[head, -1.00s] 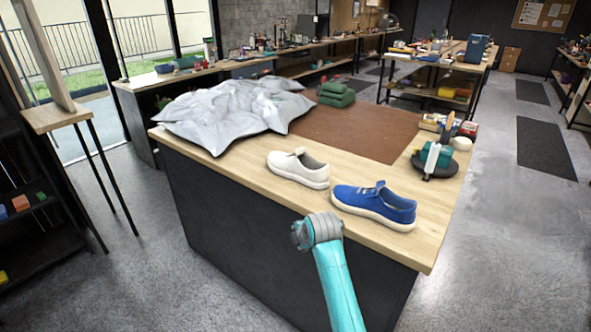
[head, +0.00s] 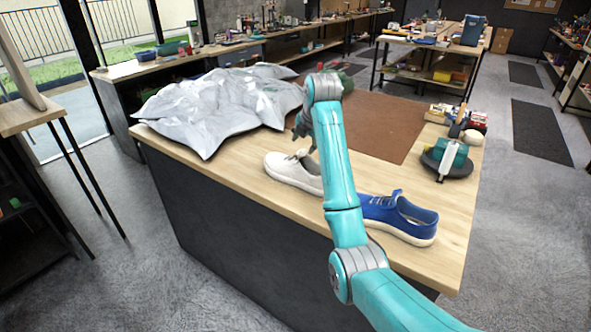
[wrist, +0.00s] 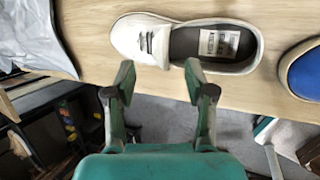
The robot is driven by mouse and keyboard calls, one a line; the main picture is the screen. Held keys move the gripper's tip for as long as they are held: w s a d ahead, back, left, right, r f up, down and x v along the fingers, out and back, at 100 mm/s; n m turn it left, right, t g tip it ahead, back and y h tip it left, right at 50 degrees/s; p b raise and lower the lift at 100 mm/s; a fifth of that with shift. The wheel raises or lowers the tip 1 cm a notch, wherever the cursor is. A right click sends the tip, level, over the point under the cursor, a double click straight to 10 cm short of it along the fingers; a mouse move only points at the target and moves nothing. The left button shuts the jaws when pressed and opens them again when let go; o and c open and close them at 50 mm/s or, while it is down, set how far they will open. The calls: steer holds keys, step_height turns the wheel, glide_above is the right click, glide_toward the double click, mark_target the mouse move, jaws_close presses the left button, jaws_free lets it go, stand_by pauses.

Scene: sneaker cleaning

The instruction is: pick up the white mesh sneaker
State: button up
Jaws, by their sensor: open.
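The white mesh sneaker (head: 287,171) stands upright near the front edge of the wooden table, its right part hidden behind my arm in the head view. In the wrist view the sneaker (wrist: 150,42) lies just beyond my fingertips, its toe to the left and its opening with a pale insole label to the right. My gripper (wrist: 158,78) is open and empty, its two fingers apart and pointing at the sneaker's near side. In the head view my gripper (head: 303,135) is dark, partly hidden by my wrist, and appears above the sneaker.
A blue sneaker (head: 405,217) stands close on the right. Crumpled grey bags (head: 222,105) lie at the left. A brown mat (head: 385,128) covers the table's middle. A dark round stand with a teal item (head: 447,160) sits at the right edge.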

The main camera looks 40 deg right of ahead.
mark_target(301, 152)
steer(key=x, duration=0.8)
steer(key=shift+f, duration=0.15)
steer(key=shift+s, duration=0.1)
jaws_close()
